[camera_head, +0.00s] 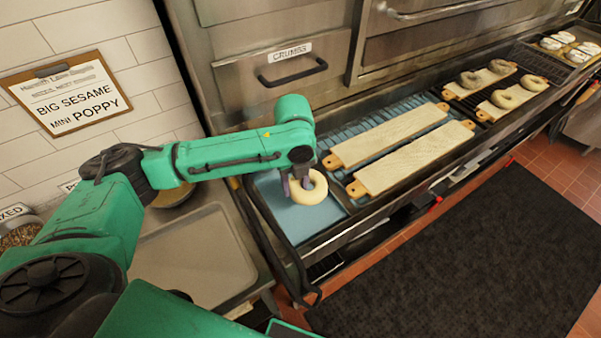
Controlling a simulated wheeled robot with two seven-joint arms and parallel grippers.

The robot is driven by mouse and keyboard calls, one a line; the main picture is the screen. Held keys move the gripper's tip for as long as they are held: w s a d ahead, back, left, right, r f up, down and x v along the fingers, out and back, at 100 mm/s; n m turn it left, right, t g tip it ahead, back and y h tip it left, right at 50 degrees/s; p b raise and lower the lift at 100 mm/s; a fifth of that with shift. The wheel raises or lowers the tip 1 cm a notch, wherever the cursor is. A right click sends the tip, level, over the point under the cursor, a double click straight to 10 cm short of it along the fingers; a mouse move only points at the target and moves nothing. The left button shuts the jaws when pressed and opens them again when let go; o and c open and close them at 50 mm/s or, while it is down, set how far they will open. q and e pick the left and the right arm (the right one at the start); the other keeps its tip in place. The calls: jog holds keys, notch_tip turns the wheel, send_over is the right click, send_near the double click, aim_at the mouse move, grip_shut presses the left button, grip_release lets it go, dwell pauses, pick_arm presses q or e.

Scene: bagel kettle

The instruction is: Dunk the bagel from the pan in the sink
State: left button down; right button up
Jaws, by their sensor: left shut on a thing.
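A pale plain bagel (310,191) is at the end of my green left arm. My left gripper (293,188) is shut on the bagel's left side. The bagel shows over the blue-bottomed sink (290,217) at the near end of the long metal counter. I cannot tell whether the bagel touches the blue surface or hangs just above it. The metal pan (197,258) at the lower middle shows a bare bottom where it is visible, and my arm hides part of it. My right gripper does not show.
Two long bagel boards (393,134) lie on the blue rack right of the sink. Beyond them, boards hold several seeded bagels (509,96). A drawer labelled CRUMBS (289,55) stands behind. A bowl (172,194) sits behind my arm. A dark mat (470,260) covers the floor.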

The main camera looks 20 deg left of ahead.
pick_arm(q)
jog(key=shift+s+f+b, duration=0.9)
jog(key=shift+f+b, duration=0.2)
jog(key=shift+b, duration=0.15)
jog(key=f+b, duration=0.1)
jog(key=w+f+b, duration=0.1)
jog(key=shift+w+f+b, duration=0.15)
jog(key=shift+f+b, duration=0.15)
jog(key=shift+f, duration=0.05)
notch_tip(320, 180, down, 10)
jog(key=b, duration=0.4)
jog(key=shift+r+b, duration=0.1)
jog(key=shift+b, duration=0.3)
jog(key=shift+f, duration=0.35)
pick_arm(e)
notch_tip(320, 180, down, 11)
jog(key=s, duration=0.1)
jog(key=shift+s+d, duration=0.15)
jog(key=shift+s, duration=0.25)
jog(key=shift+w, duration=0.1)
